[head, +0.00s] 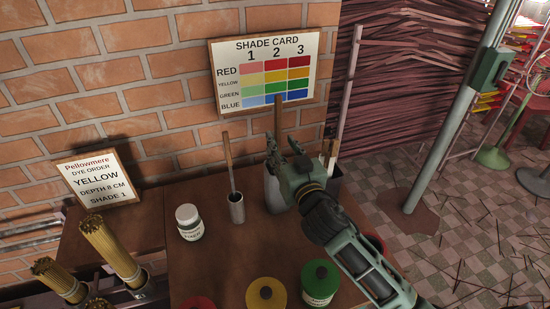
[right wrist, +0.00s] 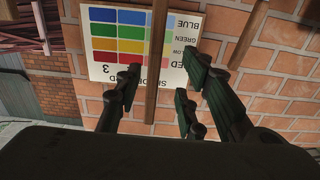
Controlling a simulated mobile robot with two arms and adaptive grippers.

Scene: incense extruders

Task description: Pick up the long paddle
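A brown wooden paddle handle (head: 278,117) stands up from a grey container (head: 272,190) on the bench; its lower end is hidden. My right gripper (head: 284,146) is at this handle, above the container. In the right wrist view the handle (right wrist: 155,62) runs between the spread fingers (right wrist: 160,90), with gaps on both sides. A second wooden handle (head: 228,160) leans in a small metal cup (head: 237,208), left of the gripper; it also shows in the right wrist view (right wrist: 248,35). My left gripper is not in view.
A white jar (head: 189,222) stands left of the cup. Yellow (head: 266,292) and green (head: 320,283) lidded pots stand at the front. Incense bundles (head: 110,250) stand at left. A shade card (head: 265,73) hangs behind. A dark container (head: 333,183) with light sticks is right of the gripper.

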